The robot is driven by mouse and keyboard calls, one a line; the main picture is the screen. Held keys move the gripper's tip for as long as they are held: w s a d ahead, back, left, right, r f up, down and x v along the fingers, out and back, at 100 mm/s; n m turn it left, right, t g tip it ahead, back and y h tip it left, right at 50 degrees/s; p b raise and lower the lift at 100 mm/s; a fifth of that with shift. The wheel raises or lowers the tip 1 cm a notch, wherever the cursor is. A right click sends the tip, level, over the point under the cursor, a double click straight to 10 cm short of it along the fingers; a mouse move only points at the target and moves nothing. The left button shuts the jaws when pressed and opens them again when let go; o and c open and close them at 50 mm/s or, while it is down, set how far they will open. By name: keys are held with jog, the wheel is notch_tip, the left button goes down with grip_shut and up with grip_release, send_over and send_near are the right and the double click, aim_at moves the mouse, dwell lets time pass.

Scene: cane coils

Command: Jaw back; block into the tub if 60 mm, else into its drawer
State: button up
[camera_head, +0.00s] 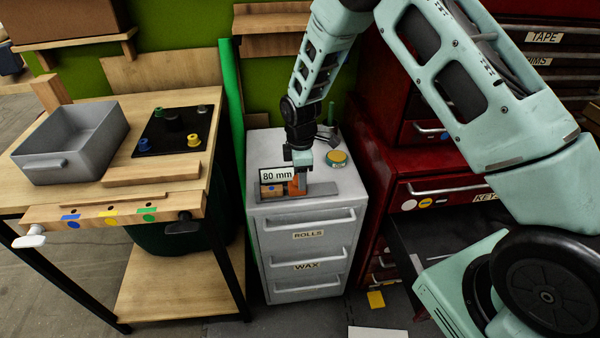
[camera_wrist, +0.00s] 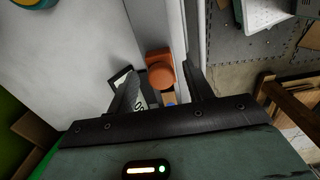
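On top of the grey drawer cabinet (camera_head: 308,220) stands a gauge with a display (camera_head: 277,174) reading 80 mm. Its orange jaw (camera_head: 297,187) shows at the display's right; in the wrist view the orange jaw (camera_wrist: 160,72) has a round knob. A small wooden block (camera_head: 271,190), mostly hidden, sits below the display; a bit of it with a blue dot (camera_wrist: 171,103) shows by the jaw in the wrist view. My gripper (camera_wrist: 163,82) points down with its fingers apart, the jaw showing between them; contact cannot be told. A grey tub (camera_head: 45,170) stands on the wooden bench.
The cabinet's drawers, labelled ROLLS (camera_head: 309,235) and WAX (camera_head: 307,267), look shut. A black board (camera_head: 175,131) with coloured pegs lies on the bench. Red cabinets (camera_head: 440,190) stand close on the right.

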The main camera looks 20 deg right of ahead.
jog(key=shift+r, duration=0.1)
notch_tip(320, 180, up, 17)
jog(key=shift+r+b, duration=0.15)
jog(key=shift+b, duration=0.25)
dwell(0.4)
jog(key=s+a+r+m, duration=0.25)
jog(key=s+a, duration=0.25)
jog(key=s, duration=0.3)
jog(key=s+a+r+m, duration=0.1)
jog(key=s+a+r, duration=0.2)
jog(key=s+a, duration=0.35)
jog(key=s+m+p, duration=0.1)
jog(key=s+m, duration=0.3)
jog(key=s, duration=1.5)
jog(key=shift+d+r+y, duration=0.3)
jog(key=shift+d+r, duration=0.15)
jog(key=shift+c, duration=0.4)
